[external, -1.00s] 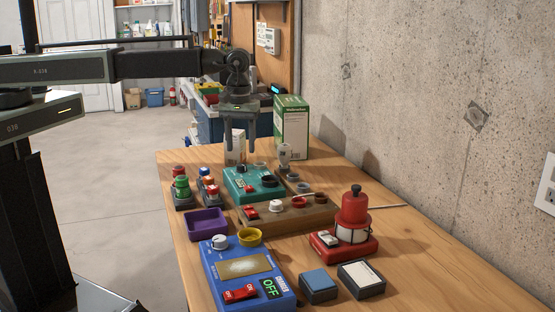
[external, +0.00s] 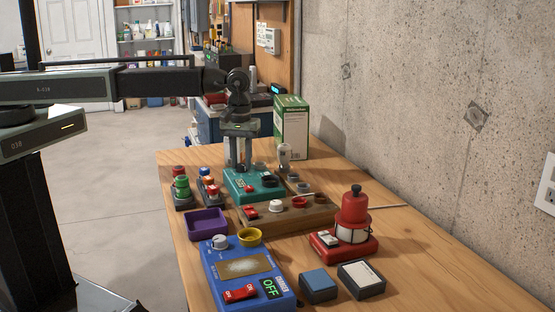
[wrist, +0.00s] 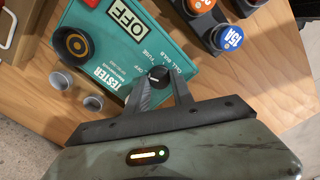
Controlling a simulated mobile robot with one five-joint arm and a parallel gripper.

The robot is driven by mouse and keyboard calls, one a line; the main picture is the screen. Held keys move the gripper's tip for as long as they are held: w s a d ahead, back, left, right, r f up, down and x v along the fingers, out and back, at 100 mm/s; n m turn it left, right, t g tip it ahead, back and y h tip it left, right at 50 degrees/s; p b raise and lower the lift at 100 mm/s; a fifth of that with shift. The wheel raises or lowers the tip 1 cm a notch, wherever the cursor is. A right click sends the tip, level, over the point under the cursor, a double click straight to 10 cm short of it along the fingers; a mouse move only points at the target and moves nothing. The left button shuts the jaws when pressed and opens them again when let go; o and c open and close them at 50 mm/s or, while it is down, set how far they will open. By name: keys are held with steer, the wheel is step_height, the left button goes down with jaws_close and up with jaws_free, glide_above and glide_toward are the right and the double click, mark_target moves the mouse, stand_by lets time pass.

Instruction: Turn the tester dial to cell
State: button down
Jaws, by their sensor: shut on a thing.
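The tester (external: 233,188) is a teal box near the far end of the bench. In the wrist view the tester (wrist: 113,60) carries printed TESTER, OFF, FUSE, CELL and BULB labels and a display reading OFF. Its dial (wrist: 157,73) is a small black knob with a white mark, near the box's edge. My gripper (wrist: 160,82) is shut on the dial, one finger on each side of it. In the external view my gripper (external: 240,168) points straight down over the tester, and its fingers hide the dial there. I cannot tell exactly which label the mark points to.
Coloured button blocks (external: 181,187) stand left of the tester. A wooden board with knobs (external: 285,215) lies in front, with a red lantern (external: 354,212) to the right. A green-and-white box (external: 291,128) stands behind. A blue charger (external: 225,283) and purple tray (external: 206,223) are nearer.

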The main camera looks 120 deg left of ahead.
steer(key=m, duration=0.7)
steer(key=shift+m, duration=0.4)
steer(key=m, duration=0.3)
steer(key=shift+m, duration=0.4)
steer(key=m, duration=0.3)
steer(key=shift+m, duration=0.3)
steer(key=m, duration=0.5)
steer(key=shift+m, duration=2.5)
